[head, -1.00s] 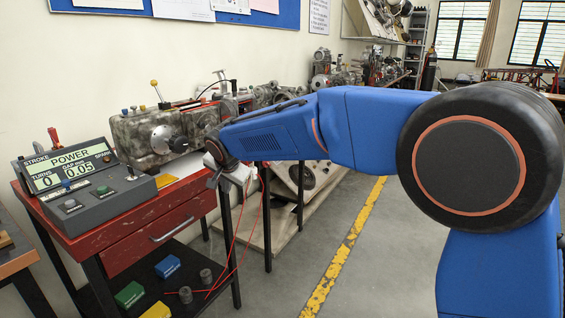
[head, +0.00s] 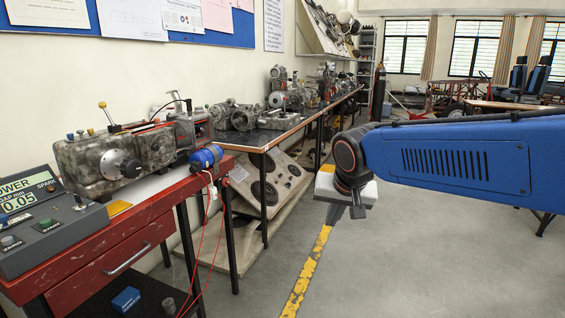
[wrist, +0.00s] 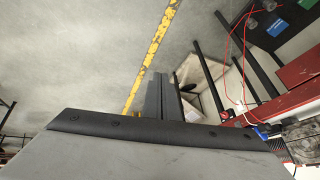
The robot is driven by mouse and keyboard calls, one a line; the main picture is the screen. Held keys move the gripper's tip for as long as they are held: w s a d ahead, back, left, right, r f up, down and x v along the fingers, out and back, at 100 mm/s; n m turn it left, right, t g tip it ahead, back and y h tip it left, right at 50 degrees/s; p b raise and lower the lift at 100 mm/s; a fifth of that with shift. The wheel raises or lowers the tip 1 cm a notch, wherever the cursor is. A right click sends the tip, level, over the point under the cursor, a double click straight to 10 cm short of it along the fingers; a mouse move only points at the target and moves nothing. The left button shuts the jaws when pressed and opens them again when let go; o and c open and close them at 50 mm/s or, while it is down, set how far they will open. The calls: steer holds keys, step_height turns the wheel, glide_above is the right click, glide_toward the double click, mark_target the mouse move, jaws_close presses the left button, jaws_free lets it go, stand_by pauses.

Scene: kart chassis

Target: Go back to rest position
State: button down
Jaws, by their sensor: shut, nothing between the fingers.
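My gripper (head: 357,211) hangs at the end of my blue arm in the head view, over open floor to the right of the red cart. Its dark fingers point down and are together, with nothing held. In the wrist view the closed fingers (wrist: 158,84) stand out past the grey housing, with bare floor and the yellow line behind them. The gripper is clear of the cart and touches nothing that I can see.
The red cart (head: 110,262) carries a control box (head: 45,225), a grey machine (head: 125,150) and a blue cylindrical part (head: 206,157) with red wires. A long workbench (head: 262,138) runs along the wall. The yellow floor line (head: 308,272) crosses free floor.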

steer(key=s+d+f+n, duration=0.1)
steer(key=s+d+f, duration=0.4)
steer(key=s+d, duration=0.3)
steer(key=s+d+f+g+h, duration=0.1)
steer(key=s+d+f, duration=0.4)
steer(key=s, duration=1.1)
steer(key=d, duration=0.3)
steer(key=shift+d+n, duration=0.2)
steer(key=shift+n, duration=0.2)
steer(key=shift+s, duration=0.1)
